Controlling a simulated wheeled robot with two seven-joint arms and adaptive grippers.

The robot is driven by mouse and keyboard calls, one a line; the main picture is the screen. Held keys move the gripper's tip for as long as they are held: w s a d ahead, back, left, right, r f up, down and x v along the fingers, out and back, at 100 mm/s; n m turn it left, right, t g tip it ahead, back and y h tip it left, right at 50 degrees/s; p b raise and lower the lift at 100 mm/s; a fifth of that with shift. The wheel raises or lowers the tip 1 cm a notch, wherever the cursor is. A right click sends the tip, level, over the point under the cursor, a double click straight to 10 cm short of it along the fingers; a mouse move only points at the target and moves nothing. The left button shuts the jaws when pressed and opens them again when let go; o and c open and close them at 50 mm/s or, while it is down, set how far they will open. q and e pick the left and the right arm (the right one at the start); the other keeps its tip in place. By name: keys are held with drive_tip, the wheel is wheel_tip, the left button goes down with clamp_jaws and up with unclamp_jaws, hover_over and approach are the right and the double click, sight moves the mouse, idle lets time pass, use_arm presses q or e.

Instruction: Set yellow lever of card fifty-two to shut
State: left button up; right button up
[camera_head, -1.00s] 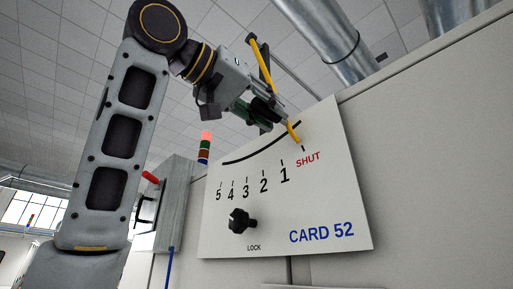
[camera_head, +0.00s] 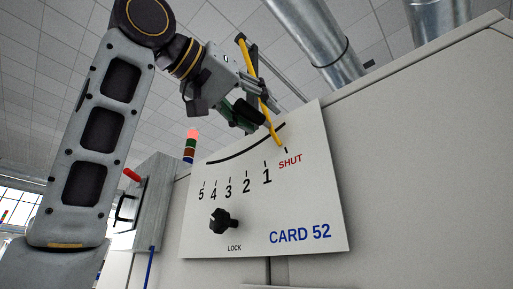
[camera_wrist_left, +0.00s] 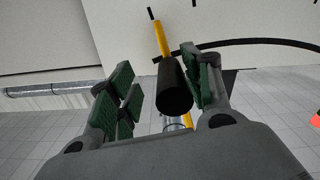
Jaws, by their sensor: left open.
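The yellow lever (camera_head: 266,105) stands in front of the white panel marked CARD 52 (camera_head: 225,247). Its lower end lies just short of the tick beside the red word SHUT (camera_head: 290,162), past the 1. My left gripper (camera_head: 258,114) is around the lever's black grip. In the left wrist view, the black grip (camera_wrist_left: 174,88) lies between the open green-padded fingers of the left gripper (camera_wrist_left: 160,88), close to the right finger and apart from the left one. The yellow lever (camera_wrist_left: 164,40) runs up from it, roughly in line with a black tick. My right gripper is not in view.
A grey box (camera_head: 150,200) with a red handle stands at left, near a signal light (camera_head: 190,148). The pale machine wall (camera_head: 420,170) fills the right side. Metal ducts (camera_head: 335,60) run overhead.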

use_arm(q)
drive_tip(key=shift+s+a+r, duration=0.15)
drive_tip(key=shift+a+r, duration=0.1)
drive_tip(key=v, duration=1.1)
drive_tip(key=shift+s+f, duration=0.25)
drive_tip(key=shift+w+a, duration=0.1)
